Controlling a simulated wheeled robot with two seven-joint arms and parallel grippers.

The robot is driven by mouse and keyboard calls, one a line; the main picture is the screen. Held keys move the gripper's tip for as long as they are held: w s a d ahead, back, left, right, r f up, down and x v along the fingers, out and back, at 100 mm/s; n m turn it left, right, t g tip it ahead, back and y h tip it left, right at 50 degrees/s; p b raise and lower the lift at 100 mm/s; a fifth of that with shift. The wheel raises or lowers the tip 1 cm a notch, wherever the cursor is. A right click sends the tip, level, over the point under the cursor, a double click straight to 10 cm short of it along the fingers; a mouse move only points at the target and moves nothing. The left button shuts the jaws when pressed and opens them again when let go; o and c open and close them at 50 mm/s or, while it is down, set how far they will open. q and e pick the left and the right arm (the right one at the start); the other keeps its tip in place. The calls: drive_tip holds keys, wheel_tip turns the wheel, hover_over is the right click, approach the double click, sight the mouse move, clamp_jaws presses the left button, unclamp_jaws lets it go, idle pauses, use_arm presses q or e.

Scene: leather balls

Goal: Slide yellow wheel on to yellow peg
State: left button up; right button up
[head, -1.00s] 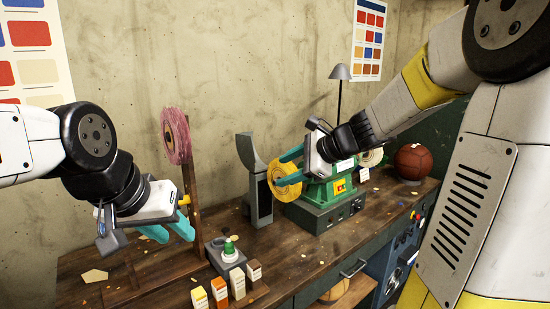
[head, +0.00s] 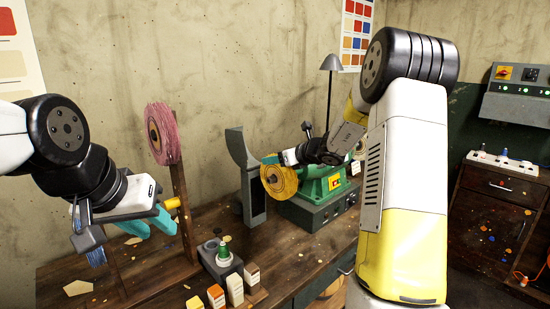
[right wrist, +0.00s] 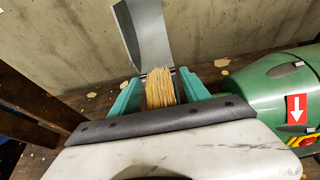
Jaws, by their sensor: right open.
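The yellow wheel (head: 279,182) is a fringed disc at the side of the green grinder, with a dark hub at its middle. In the right wrist view the wheel (right wrist: 161,90) stands edge-on between the teal fingers of my right gripper (right wrist: 160,78), which are open around it. The yellow peg (head: 172,203) sticks out from a wooden post, below a pink wheel (head: 164,133). My left gripper (head: 148,225) hangs beside this peg, apparently empty; its finger gap is unclear.
The green grinder (head: 323,186) stands on the wooden bench. A grey upright guard (head: 246,175) stands between post and grinder.

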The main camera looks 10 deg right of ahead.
drive_tip(key=shift+x, duration=1)
clamp_jaws()
drive_tip(key=shift+r, duration=0.1)
drive_tip(key=shift+a, duration=0.1)
drive_tip(key=s+a, duration=0.5)
drive_tip(key=a, duration=0.2)
idle(1.4)
drive_tip(key=shift+a, duration=0.1)
